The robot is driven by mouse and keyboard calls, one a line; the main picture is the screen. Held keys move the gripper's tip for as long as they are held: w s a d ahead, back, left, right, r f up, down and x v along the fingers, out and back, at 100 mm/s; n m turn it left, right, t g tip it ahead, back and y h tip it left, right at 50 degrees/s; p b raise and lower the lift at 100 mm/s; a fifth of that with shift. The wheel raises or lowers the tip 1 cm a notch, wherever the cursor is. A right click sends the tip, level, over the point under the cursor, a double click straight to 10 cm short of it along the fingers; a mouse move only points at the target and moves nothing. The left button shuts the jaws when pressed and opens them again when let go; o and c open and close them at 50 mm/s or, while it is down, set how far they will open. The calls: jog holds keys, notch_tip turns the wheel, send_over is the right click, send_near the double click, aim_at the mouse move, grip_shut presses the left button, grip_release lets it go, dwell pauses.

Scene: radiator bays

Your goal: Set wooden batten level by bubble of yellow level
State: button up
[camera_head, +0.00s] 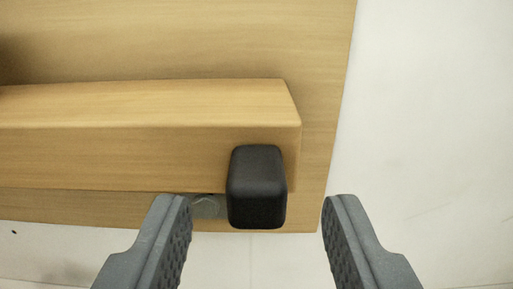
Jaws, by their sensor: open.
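The wooden batten (120,155) runs from the left edge to the middle of the view, in front of a flat wooden board. Its right end shows, and its lower edge looks slightly lower toward the right. A black rounded block (257,187) sits at the front of the batten near that end. My gripper (258,212) is open, with one grey finger on each side of the block in the picture. I see no contact between the fingers and the block. The yellow level and its bubble are not in view.
The wooden board (318,130) stands behind the batten. A grey round metal piece (207,207) shows under the batten, left of the block, partly hidden by the left finger. A pale wall (430,130) lies to the right and is clear.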

jog(key=shift+w+f, duration=0.2)
jog(key=shift+w, duration=0.35)
jog(key=shift+w+r, duration=0.1)
jog(key=shift+w, duration=0.75)
grip_shut()
